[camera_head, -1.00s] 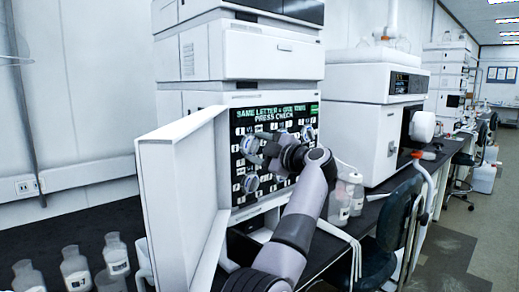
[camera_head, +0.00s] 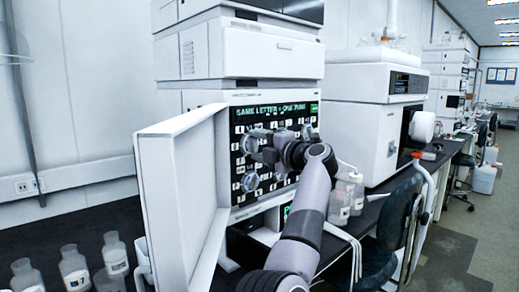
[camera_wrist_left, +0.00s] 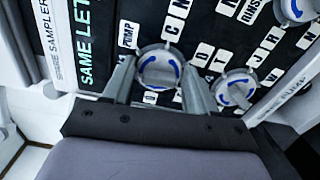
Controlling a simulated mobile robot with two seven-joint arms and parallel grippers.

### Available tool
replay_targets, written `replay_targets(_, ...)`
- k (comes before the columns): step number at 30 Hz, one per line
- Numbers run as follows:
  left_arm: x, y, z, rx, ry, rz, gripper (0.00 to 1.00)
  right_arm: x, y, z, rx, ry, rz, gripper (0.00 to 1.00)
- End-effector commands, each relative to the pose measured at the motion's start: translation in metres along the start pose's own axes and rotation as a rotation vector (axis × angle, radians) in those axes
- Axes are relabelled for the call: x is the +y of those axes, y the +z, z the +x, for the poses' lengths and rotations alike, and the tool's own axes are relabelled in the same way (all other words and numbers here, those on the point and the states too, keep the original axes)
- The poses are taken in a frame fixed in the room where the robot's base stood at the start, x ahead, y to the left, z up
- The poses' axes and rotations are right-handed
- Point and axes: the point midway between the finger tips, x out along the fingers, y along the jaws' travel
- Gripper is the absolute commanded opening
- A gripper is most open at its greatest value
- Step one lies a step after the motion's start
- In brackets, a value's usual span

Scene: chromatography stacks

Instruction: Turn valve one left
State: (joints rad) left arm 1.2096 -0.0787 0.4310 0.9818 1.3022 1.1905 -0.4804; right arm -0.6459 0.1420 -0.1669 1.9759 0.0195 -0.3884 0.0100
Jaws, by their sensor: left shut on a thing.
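The upper left valve knob (camera_head: 249,144) is a round grey dial on the black instrument panel (camera_head: 237,160). In the left wrist view the knob (camera_wrist_left: 158,72) shows blue curved arrows, beside a label reading "PUMP". My left gripper (camera_head: 264,146) reaches it from the right, and its two fingers are shut on the knob's sides. The lower left knob (camera_head: 250,181) is below and free; it also shows in the left wrist view (camera_wrist_left: 234,90). Another knob (camera_head: 307,132) is at the panel's upper right. My right gripper is not in view.
An open white door (camera_head: 180,200) stands out left of the panel. Small bottles (camera_head: 74,268) stand on the dark bench at the lower left. More bottles (camera_head: 340,200) and a chair (camera_head: 385,235) are to the right of my arm.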

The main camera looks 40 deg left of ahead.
Motion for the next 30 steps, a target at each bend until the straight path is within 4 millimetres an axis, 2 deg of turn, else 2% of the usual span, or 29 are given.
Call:
replay_targets(6,-0.0013,-0.0005,-0.0001,0.002,-0.003,-0.187,0.27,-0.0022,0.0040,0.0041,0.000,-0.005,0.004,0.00)
replay_targets(15,-0.0003,-0.0005,-0.0002,0.001,-0.002,-0.366,0.27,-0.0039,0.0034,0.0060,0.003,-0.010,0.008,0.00)
replay_targets(30,0.0008,-0.0007,-0.0002,0.002,-0.003,-0.452,0.27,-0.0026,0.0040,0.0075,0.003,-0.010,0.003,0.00)
